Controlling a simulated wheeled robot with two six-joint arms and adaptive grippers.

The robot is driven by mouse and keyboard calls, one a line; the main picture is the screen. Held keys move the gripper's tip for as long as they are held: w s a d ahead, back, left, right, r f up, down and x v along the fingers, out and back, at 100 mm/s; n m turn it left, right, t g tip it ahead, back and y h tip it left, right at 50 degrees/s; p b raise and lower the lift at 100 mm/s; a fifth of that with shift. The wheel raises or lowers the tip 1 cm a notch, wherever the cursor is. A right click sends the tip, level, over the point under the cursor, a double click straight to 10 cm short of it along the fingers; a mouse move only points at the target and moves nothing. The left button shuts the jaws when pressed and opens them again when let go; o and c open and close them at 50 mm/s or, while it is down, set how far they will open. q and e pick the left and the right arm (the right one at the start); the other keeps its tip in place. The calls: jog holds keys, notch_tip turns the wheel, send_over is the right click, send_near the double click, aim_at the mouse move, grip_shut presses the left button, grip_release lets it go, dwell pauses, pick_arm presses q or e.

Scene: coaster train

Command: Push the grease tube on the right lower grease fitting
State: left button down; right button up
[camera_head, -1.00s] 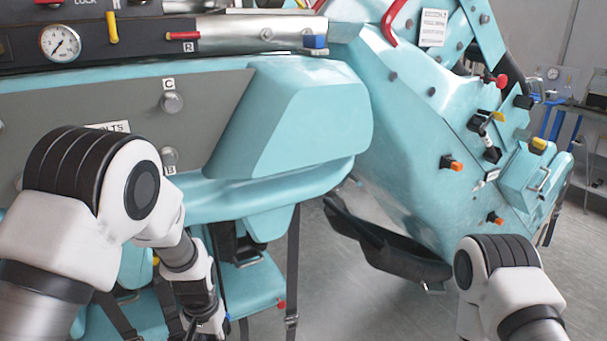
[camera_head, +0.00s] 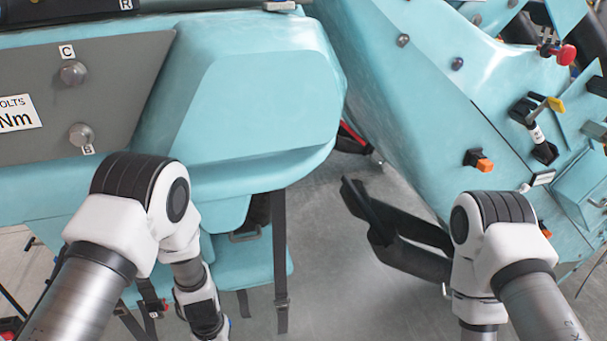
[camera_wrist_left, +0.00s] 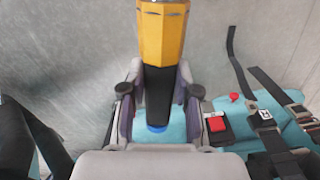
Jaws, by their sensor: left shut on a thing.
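My left gripper (camera_wrist_left: 160,100) is shut on a yellow-and-black tool, with its two fingers on either side of the black part (camera_wrist_left: 158,85). The yellow faceted body (camera_wrist_left: 162,35) points to the top of the left wrist view, and a blue end shows below the black part. I cannot tell whether this is the grease tube. In the head view both grippers are out of the picture below. Two orange-tipped fittings sit on the turquoise side panel at right, an upper one (camera_head: 479,160) and a lower one (camera_head: 545,229), partly behind my right arm.
A black-and-white lever piece with a yellow end (camera_head: 536,128) and a red knob (camera_head: 566,54) are on the right panel. A black bar-shaped part (camera_head: 385,235) juts out left of my right arm. Seat straps (camera_head: 280,265) hang at the middle. Grey floor (camera_head: 340,300) is open between the arms.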

pick_arm(q)
jog(key=shift+s+a+f, duration=0.35)
jog(key=shift+s+f, duration=0.1)
jog(key=shift+s, duration=0.3)
jog(key=shift+w+d+r, duration=0.1)
jog(key=shift+w+r, duration=0.05)
jog(key=w+r, duration=0.1)
jog(key=r, duration=0.2)
jog(key=w+r, duration=0.1)
jog(key=r, duration=0.1)
jog(key=shift+w+d+r, duration=0.25)
jog(key=shift+w+d, duration=0.05)
jog(key=shift+d, duration=0.1)
notch_tip(320, 180, up, 9)
jog(key=w, duration=0.1)
jog(key=shift+a, duration=0.4)
jog(key=shift+w, duration=0.1)
